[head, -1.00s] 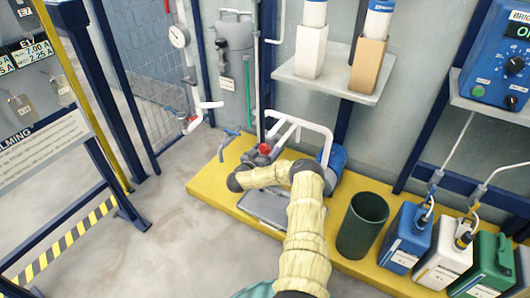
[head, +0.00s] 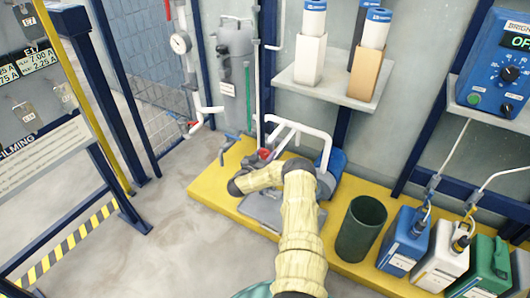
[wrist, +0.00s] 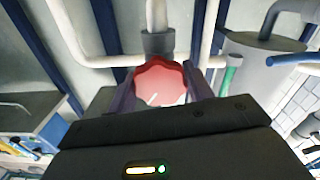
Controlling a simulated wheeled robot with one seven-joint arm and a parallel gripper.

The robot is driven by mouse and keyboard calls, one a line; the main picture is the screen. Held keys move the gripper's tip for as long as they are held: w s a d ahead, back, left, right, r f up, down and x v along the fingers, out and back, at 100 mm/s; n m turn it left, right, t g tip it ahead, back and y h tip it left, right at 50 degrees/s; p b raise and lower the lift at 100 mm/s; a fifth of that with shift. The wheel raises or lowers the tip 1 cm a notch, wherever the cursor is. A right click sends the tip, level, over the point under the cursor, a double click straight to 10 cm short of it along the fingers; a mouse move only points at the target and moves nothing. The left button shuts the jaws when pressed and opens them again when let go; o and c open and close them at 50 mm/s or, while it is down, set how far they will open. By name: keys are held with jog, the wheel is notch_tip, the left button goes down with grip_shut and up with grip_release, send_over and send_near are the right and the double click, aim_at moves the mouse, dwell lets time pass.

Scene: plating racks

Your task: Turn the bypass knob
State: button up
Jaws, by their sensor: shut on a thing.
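The red knob (wrist: 159,78) has a scalloped rim and sits between the two dark fingers of my gripper (wrist: 160,92) in the wrist view. My gripper is shut on it. A short pale line on the knob's face slants toward the lower left. The knob sits just below a grey pipe fitting (wrist: 158,43). In the head view the red knob (head: 264,154) is small, by the white piping above the yellow platform. My padded arm reaches to it and hides much of the area around it.
White pipes (head: 300,128) and a blue pump body (head: 333,163) stand close to my arm. A dark green bin (head: 361,228) and several jugs stand on the yellow platform (head: 215,188) to the right. Open floor lies at the left.

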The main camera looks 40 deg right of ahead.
jog(key=shift+r+m+p, duration=0.3)
jog(key=shift+m+p, duration=0.1)
jog(key=shift+p, duration=0.8)
jog(key=shift+f+m+p, duration=0.2)
jog(key=shift+m+p, duration=0.2)
jog(key=shift+m, duration=0.3)
jog(key=shift+f+m+p, duration=0.1)
jog(key=shift+m+p, duration=0.45)
jog(key=shift+m, duration=1.85)
jog(key=o, duration=1)
